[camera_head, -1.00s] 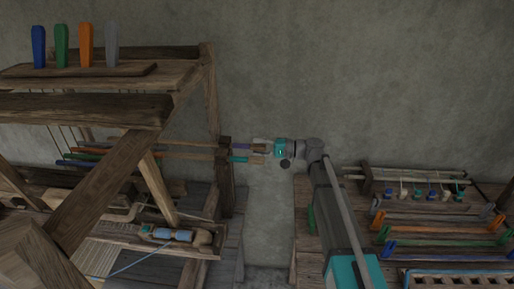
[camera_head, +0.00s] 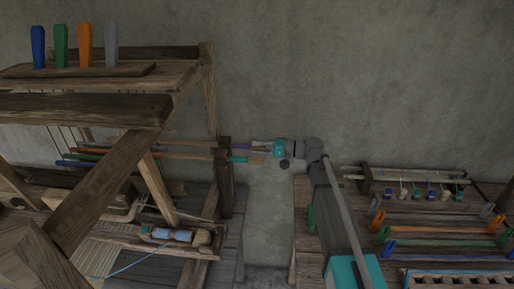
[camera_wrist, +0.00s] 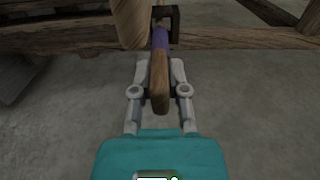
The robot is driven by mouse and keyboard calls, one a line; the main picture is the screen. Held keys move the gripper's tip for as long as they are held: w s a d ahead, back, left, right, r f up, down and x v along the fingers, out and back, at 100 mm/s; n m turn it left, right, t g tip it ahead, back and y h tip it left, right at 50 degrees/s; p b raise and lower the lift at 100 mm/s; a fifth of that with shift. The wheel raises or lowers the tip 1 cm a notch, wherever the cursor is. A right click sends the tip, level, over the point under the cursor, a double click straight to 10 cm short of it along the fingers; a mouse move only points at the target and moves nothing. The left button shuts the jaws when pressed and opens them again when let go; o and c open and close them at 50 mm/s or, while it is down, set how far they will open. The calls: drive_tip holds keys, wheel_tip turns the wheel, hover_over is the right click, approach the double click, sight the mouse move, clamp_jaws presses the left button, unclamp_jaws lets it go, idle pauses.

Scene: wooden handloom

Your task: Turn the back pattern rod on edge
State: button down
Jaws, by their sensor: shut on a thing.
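The back pattern rod has a purple band (camera_wrist: 160,38) and a flat wooden end (camera_wrist: 159,82). It sticks out to the right of the loom post (camera_head: 225,175) in the head view. My gripper (camera_wrist: 159,72) has one finger on each side of this wooden end and is shut on it. In the head view my gripper (camera_head: 265,147) comes from the right, in line with the rod. A second rod with a teal band (camera_head: 238,159) lies just in front of and below it, apart from my fingers.
The wooden loom (camera_head: 150,195) fills the left, with coloured pegs on its top shelf (camera_head: 90,72). A bench (camera_head: 400,215) with coloured rods and a small rack stands at the right. A gap with bare floor lies between them.

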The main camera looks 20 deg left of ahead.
drive_tip(key=shift+n, duration=0.4)
drive_tip(key=n, duration=1.7)
idle(0.4)
drive_tip(key=c, duration=0.6)
unclamp_jaws()
drive_tip(key=shift+c, duration=0.2)
